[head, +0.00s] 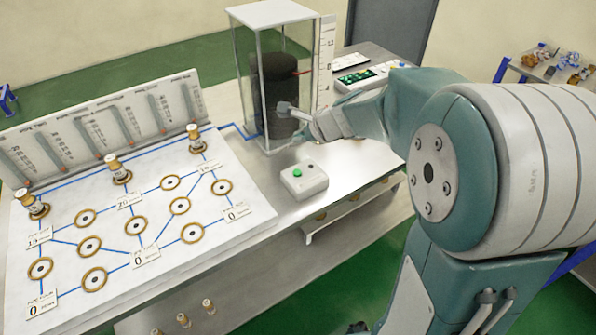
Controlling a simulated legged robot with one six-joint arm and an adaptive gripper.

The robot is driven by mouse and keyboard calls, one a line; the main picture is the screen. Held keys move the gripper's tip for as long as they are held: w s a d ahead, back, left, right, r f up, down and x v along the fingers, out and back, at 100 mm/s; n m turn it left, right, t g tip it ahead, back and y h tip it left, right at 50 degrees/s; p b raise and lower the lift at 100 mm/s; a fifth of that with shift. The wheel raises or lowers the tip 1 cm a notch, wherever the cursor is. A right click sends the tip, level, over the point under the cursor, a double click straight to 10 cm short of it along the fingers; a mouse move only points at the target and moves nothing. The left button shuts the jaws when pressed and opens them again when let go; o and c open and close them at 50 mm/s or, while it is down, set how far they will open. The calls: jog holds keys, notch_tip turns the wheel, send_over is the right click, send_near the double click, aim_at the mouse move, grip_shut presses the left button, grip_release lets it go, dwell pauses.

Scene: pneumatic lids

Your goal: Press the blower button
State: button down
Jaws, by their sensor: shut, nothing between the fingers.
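A small white control box (304,181) sits on the steel table, right of the white board. My gripper (284,107) is shut and empty. It appears above and behind the box in the picture, in front of the clear case, and apart from the box. My arm reaches in from the right. The top of the box is in full view.
A tall clear case (258,100) with a dark cylinder stands behind the box. A white board (200,247) with several brass rings, blue lines and capped pieces lies left. Bare table surrounds the box.

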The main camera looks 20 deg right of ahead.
aim_at(299, 172)
jog(key=shift+a+f, duration=0.1)
jog(key=shift+f, duration=4.25)
jog(key=shift+s+f, duration=0.1)
jog(key=shift+f, duration=0.2)
jog(key=shift+f, duration=0.45)
jog(key=shift+r, duration=0.85)
jog(key=shift+r, duration=2.5)
